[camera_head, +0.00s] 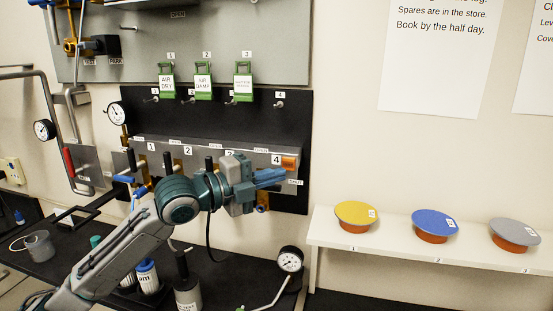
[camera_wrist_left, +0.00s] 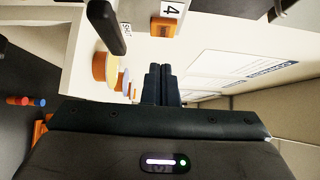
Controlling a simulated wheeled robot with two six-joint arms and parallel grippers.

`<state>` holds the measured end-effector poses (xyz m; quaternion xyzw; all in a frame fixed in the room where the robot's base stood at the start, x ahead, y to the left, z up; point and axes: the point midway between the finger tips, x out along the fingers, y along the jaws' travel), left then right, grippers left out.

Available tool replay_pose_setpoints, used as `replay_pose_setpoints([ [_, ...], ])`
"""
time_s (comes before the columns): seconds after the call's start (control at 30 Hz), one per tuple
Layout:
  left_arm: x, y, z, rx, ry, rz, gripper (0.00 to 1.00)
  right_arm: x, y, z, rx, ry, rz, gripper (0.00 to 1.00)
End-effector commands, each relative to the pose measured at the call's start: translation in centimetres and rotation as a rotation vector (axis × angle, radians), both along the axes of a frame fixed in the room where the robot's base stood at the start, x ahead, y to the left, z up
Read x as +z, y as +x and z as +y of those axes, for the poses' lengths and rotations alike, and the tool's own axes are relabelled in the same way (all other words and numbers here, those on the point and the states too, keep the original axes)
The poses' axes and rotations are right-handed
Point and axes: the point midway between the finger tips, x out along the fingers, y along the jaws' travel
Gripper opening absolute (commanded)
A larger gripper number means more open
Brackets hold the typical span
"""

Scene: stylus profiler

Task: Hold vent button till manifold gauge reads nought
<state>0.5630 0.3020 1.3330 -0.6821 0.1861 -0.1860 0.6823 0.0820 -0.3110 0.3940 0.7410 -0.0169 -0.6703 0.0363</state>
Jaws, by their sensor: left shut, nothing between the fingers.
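My left gripper (camera_head: 270,180) is shut and empty in front of the right end of the grey manifold (camera_head: 220,152), at the panel numbered 4. In the left wrist view its blue fingers (camera_wrist_left: 162,85) lie together. An orange block (camera_head: 289,163) sits beside the number 4, just above the fingers in the head view; it also shows in the wrist view (camera_wrist_left: 163,27). I cannot tell whether it is the vent button. Round dial gauges show at the left of the board (camera_head: 117,113) and low by the bench (camera_head: 291,259); their readings are too small to tell.
Green tags (camera_head: 203,82) hang on hooks above the manifold. A white shelf (camera_head: 330,240) at right holds yellow, blue and grey-topped discs. Bottles (camera_head: 148,277) and a beaker (camera_head: 39,246) stand on the dark bench below my arm. A black lever (camera_wrist_left: 106,27) is close to the wrist camera.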

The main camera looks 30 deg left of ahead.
Motion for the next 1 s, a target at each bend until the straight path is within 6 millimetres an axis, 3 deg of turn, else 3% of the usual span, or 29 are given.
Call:
replay_pose_setpoints([
  [0.3, 0.1, 3.1, 0.9, 0.002, -0.003, -0.001, 0.0, 1.1, 0.0, 0.0, 0.0, 0.0, 0.0, 0.36],
  [0.77, 0.0, 3.5, 1.0, 0.001, -0.001, 0.0, 0.0, 1.1, 0.0, 0.0, 0.0, 0.0, 0.0, 0.36],
  [1.0, 0.0, 4.8, 1.3, 0.002, -0.001, -0.001, 0.0, 0.5, 0.0, 0.0, 0.0, 0.0, 0.0, 0.36],
])
